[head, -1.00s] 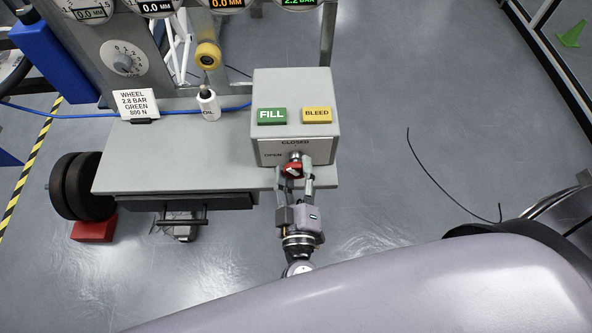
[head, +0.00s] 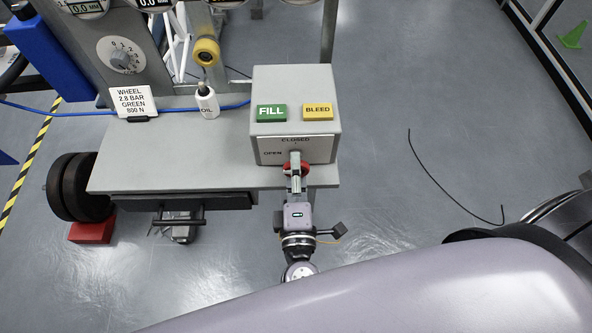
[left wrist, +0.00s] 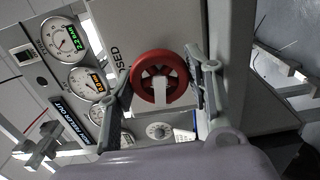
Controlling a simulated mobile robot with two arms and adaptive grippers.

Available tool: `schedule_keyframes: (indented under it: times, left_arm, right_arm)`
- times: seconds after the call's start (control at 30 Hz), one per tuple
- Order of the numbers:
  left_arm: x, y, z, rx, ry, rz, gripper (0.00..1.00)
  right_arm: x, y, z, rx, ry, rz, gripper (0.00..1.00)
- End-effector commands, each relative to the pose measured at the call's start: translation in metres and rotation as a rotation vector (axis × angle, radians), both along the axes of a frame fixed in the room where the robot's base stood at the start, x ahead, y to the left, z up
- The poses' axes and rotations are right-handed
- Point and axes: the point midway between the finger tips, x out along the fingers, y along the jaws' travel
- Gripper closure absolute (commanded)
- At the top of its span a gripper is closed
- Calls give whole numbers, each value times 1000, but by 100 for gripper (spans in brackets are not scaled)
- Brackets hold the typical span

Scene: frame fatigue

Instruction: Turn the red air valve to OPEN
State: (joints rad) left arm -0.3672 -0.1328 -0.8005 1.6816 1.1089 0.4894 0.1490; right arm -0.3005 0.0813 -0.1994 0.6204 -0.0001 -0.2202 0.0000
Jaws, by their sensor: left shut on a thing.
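In the left wrist view the fingers of the gripper (left wrist: 168,75) lie on either side of the wheel. The valve's pointer is hidden. My right gripper is not in view.
Green FILL (head: 272,113) and yellow BLEED (head: 317,113) buttons sit on the box top. The box stands at the right end of a grey bench (head: 180,160) with an oil bottle (head: 207,102) and a sign (head: 131,101). Open floor lies to the right, with a black cable (head: 430,180).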

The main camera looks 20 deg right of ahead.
Motion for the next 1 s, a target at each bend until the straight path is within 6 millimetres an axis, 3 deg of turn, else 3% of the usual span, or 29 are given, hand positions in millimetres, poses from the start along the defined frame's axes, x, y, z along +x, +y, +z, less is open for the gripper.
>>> schedule_keyframes:
  times: [0.67,0.7,1.0]
  left_arm:
    - [0,1,-1,-53,17,1,81]
    - [0,1,-1,-53,17,1,51]
    - [0,0,-1,-53,16,1,33]
  right_arm:
    - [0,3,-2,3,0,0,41]
    - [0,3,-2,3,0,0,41]
    - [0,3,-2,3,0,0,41]
